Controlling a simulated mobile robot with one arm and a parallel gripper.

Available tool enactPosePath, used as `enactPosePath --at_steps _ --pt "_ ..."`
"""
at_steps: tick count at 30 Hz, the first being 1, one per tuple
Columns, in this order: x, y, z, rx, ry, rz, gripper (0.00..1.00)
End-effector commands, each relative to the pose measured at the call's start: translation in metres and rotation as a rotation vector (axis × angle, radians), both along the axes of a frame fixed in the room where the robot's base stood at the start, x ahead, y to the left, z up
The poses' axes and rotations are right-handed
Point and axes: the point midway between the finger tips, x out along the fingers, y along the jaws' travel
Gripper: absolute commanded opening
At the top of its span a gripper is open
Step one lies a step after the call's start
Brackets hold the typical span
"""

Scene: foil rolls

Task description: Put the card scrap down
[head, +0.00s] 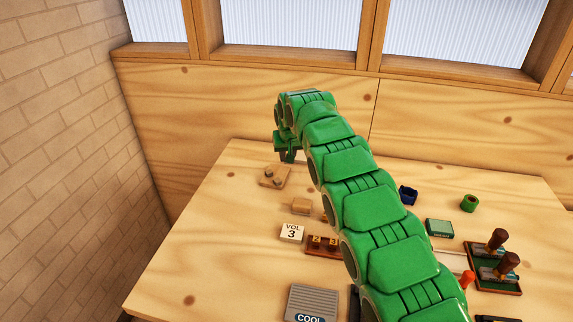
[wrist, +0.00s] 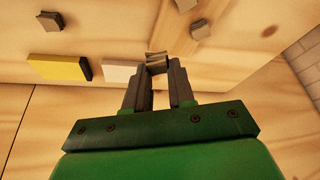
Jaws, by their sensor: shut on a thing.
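My gripper (head: 288,154) is over the far left part of the wooden table (head: 215,235) in the head view. In the wrist view my gripper (wrist: 158,72) is shut on a small grey-brown piece, which I take to be the card scrap (wrist: 157,56), held between the fingertips. The fingers hide part of it. I cannot make out the scrap in the head view, nor tell from the pictures whether it touches the table.
A tan board with small pieces (head: 274,176) lies just left of and nearer than my gripper. A tan block (head: 301,205), a VOL 3 block (head: 291,233) and a brown numbered rack (head: 325,244) stand nearer. A yellow block (wrist: 58,68) and a pale block (wrist: 121,70) show too.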

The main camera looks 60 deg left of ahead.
Motion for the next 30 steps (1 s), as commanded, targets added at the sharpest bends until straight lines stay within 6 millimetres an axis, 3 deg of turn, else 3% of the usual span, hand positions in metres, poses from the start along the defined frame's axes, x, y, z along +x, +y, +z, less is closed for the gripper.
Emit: enactPosePath --at_steps 12,30 --pt "0.006 0.017 -0.020 0.002 0.001 0.002 0.00" --pt "0.010 0.021 -0.030 0.000 0.000 -0.001 0.00"
